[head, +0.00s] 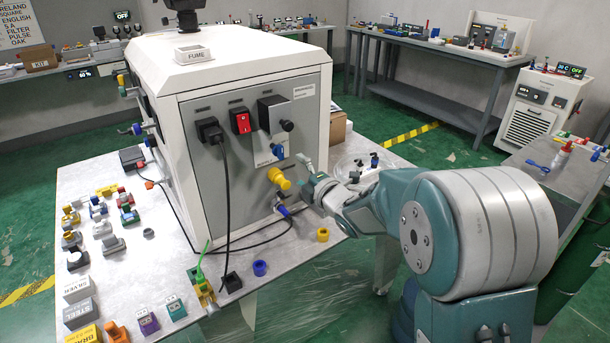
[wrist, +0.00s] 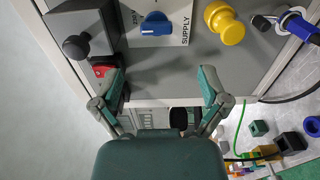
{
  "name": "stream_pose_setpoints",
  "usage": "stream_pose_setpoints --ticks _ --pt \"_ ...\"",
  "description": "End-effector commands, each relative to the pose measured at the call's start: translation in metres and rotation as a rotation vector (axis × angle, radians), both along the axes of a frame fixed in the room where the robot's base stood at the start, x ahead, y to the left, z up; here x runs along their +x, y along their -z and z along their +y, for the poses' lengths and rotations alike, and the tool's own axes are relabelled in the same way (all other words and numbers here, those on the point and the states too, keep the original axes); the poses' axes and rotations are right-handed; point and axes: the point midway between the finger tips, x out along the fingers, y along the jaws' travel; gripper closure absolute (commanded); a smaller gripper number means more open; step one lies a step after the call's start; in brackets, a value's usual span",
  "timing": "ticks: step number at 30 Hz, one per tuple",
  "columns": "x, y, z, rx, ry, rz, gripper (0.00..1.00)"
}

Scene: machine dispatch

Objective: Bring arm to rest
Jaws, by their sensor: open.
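My teal arm (head: 400,200) reaches in from the right in the head view. My gripper (head: 311,175) is in front of the white machine's grey panel (head: 200,100), close to the yellow knob (head: 279,178) and the blue knob (head: 278,151). In the wrist view my gripper (wrist: 162,75) is open, with its two fingers spread and nothing between them. The blue knob (wrist: 156,22) and yellow knob (wrist: 225,25) lie beyond the fingertips. The red switch (wrist: 103,70) shows by the left finger, partly hidden. I cannot tell whether any finger touches the panel.
A black knob (wrist: 76,47) sticks out from the panel. A black cable (head: 226,200) hangs from a plug. A blue connector (head: 283,210) sits low. Small parts crowd the table's left side, including a purple block (head: 148,323). A back bench (head: 440,55) stands across open green floor.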

Motion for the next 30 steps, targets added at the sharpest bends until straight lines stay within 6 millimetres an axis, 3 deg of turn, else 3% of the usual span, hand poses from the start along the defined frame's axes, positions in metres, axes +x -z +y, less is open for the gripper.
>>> stream_pose_setpoints --ticks 6,18,23,30 --pt "-0.017 0.001 -0.011 -0.001 0.000 0.001 0.06" --pt "-0.019 -0.005 -0.017 0.011 0.028 0.026 0.06" --pt "-0.035 -0.028 -0.049 0.092 0.191 0.185 0.06" --pt "-0.093 -0.048 -0.108 0.336 0.514 0.495 0.06"
